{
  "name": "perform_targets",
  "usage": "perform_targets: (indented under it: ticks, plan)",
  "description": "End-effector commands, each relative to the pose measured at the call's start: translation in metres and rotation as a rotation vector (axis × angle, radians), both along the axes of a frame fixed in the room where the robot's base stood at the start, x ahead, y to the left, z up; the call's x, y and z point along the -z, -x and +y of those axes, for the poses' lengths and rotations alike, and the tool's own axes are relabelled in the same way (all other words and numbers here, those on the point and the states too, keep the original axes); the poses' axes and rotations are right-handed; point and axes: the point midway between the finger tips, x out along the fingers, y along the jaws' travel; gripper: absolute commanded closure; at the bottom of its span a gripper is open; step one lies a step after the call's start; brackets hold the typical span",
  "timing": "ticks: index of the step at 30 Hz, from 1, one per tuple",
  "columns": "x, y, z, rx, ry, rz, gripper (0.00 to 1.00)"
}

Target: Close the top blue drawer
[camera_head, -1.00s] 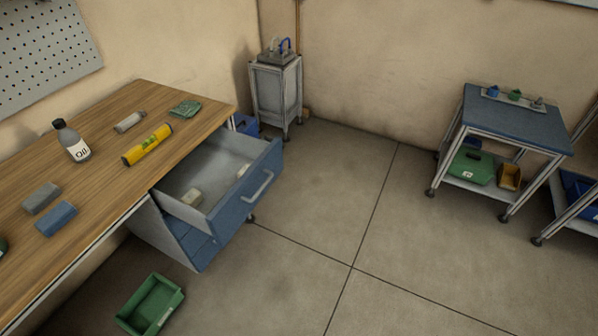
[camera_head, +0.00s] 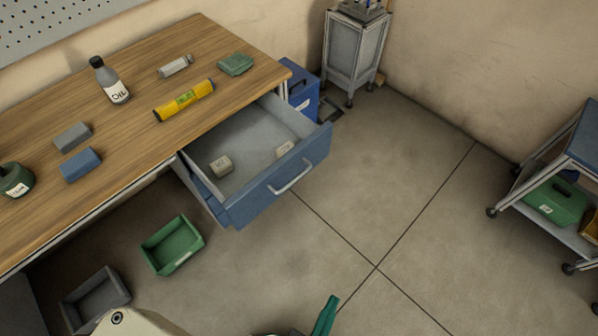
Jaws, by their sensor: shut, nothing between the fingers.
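The top blue drawer (camera_head: 250,196) is pulled far out from under the wooden workbench. Its blue front carries a pale bar handle (camera_head: 291,178) and faces the lower right. My gripper (camera_head: 326,313) shows only in part as a teal piece at the bottom edge. In the picture it is below the handle, apart from the drawer, with nothing held. The rest is cut off.
The workbench (camera_head: 135,135) holds a bottle (camera_head: 109,81), a yellow tube (camera_head: 184,100) and several small items. Green (camera_head: 172,245) and grey (camera_head: 95,300) bins are on the floor below. A cart (camera_head: 556,195) stands right. Floor before the drawer is clear.

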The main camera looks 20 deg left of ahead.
Motion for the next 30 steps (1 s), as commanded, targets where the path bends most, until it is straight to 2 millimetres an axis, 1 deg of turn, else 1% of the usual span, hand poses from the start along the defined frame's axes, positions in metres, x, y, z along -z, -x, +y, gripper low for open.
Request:
perform_targets:
  ticks: [1, 2, 3, 6, 10, 12, 15, 18, 22, 26, 27, 29, 30]
  plan:
    - [0.019, -0.013, -0.003, 0.014, -0.044, 0.029, 1.0]
    - [0.031, -0.02, -0.004, 0.021, -0.075, 0.05, 1.0]
    - [0.047, -0.028, -0.004, 0.03, -0.116, 0.084, 1.0]
    - [0.082, -0.051, -0.003, 0.042, -0.222, 0.159, 1.0]
    - [0.118, -0.084, 0.006, 0.04, -0.365, 0.253, 1.0]
    - [0.132, -0.103, 0.013, 0.032, -0.444, 0.3, 1.0]
    - [0.147, -0.13, 0.023, 0.012, -0.557, 0.367, 1.0]
    - [0.152, -0.158, 0.036, -0.023, -0.67, 0.429, 1.0]
    - [0.147, -0.195, 0.055, -0.096, -0.808, 0.506, 1.0]
    - [0.127, -0.23, 0.074, -0.198, -0.935, 0.576, 1.0]
    - [0.118, -0.24, 0.08, -0.236, -0.969, 0.599, 1.0]
    - [0.103, -0.253, 0.087, -0.295, -1.018, 0.627, 1.0]
    - [0.092, -0.261, 0.092, -0.335, -1.045, 0.646, 1.0]
